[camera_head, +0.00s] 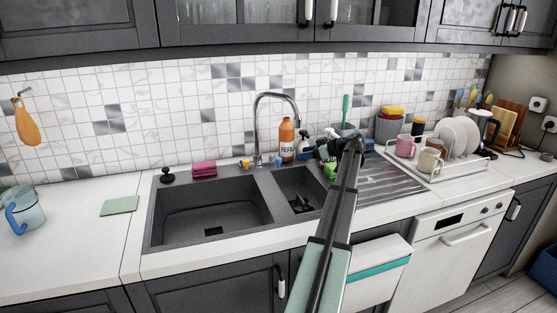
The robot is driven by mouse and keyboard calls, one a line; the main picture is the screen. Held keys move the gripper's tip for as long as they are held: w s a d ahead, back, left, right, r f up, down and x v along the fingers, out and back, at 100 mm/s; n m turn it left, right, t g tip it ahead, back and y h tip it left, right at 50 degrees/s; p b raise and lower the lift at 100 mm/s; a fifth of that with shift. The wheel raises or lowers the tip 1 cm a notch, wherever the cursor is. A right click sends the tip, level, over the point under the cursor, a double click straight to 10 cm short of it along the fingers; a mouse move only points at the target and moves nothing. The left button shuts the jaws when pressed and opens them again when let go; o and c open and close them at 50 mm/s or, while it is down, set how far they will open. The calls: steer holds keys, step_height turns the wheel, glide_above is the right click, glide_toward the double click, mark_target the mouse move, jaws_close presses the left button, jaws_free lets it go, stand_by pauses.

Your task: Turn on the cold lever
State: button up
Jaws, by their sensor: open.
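The chrome faucet (258,130) stands behind the dark double sink (160,215), its spout arching to the right. A small blue lever (279,161) is at the right of its base, and a small orange-yellow lever (245,163) is at the left. The blue one looks like the cold lever. My gripper (326,150) is at the far end of my arm, to the right of the faucet and apart from the blue lever. It is open and looks empty. Its fingers are small and dark here, and the arm hides part of the drainboard.
Pink sponges (204,171) lie left of the faucet. A dish rack (440,160) with plates and mugs stands right. The left basin is empty.

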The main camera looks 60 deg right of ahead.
mark_target(279, 158)
steer(key=x, duration=1.3)
steer(key=shift+w+f, duration=0.15)
steer(key=shift+f, duration=0.05)
jaws_close()
stand_by(0.4)
